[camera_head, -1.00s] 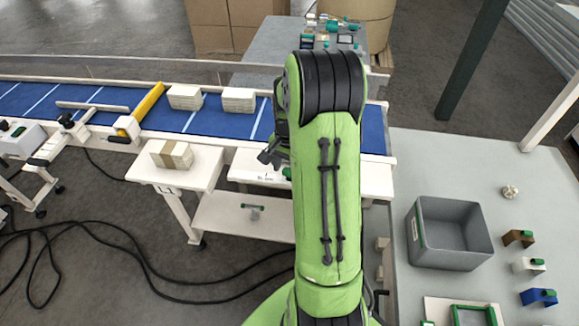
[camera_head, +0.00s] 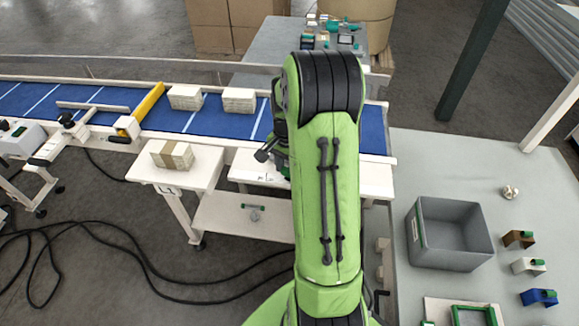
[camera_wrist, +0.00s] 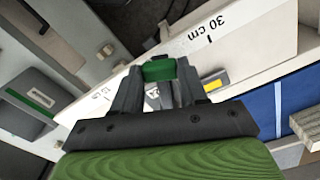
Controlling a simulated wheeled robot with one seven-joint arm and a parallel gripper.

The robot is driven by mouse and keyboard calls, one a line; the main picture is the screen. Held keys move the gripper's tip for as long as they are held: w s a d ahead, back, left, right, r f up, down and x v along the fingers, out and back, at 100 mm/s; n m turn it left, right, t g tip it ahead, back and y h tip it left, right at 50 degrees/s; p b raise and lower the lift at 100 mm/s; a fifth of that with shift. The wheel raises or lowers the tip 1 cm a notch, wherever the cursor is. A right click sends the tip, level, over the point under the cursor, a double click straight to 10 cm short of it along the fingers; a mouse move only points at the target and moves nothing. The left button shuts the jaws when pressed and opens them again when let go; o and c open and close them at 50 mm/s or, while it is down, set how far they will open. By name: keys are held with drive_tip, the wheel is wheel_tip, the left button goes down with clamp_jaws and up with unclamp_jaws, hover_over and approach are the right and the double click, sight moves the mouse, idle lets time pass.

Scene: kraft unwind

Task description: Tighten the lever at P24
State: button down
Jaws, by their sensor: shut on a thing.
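A small green lever (camera_wrist: 158,70) shows between my fingertips in the wrist view. It lies across the white rail, which carries printed marks including "30 cm" (camera_wrist: 208,30). My gripper (camera_wrist: 158,82) is shut on the lever, with one grey finger on each side. The lever's lower part and its pivot are hidden by the fingers. In the head view my gripper (camera_head: 266,153) is partly hidden by my green arm, over the white ledge at the near side of the blue conveyor (camera_head: 205,118). A P24 label cannot be read.
Paper stacks (camera_head: 238,101) lie on the belt, and a banded stack (camera_head: 172,155) sits on the white side table. A grey bin (camera_head: 449,232) and small coloured blocks (camera_head: 538,297) stand on the right table. Black cables (camera_head: 140,270) cross the floor.

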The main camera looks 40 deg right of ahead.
drive_tip(key=w+m, duration=0.2)
drive_tip(key=m, duration=0.1)
drive_tip(key=shift+w+a, duration=0.15)
drive_tip(key=shift+w, duration=0.05)
drive_tip(key=w+m, duration=0.2)
drive_tip(key=m, duration=0.1)
drive_tip(key=shift+w+d+m, duration=0.2)
drive_tip(key=shift+w+m, duration=0.1)
drive_tip(key=shift+w, duration=0.05)
drive_tip(key=w+m, duration=0.1)
drive_tip(key=w+d+m, duration=0.1)
drive_tip(key=w+m, duration=0.1)
drive_tip(key=m, duration=0.1)
drive_tip(key=shift+d, duration=0.35)
drive_tip(key=shift+w+d+r+m, duration=0.1)
drive_tip(key=shift+w+d+m, duration=0.3)
drive_tip(key=shift+m, duration=0.35)
drive_tip(key=shift+w+d+m, duration=0.3)
drive_tip(key=shift+d+m, duration=0.05)
drive_tip(key=shift+m, duration=0.4)
drive_tip(key=c, duration=0.6)
unclamp_jaws()
wheel_tip(320, 180, up, 16)
drive_tip(key=p, duration=0.2)
drive_tip(key=shift+f, duration=0.2)
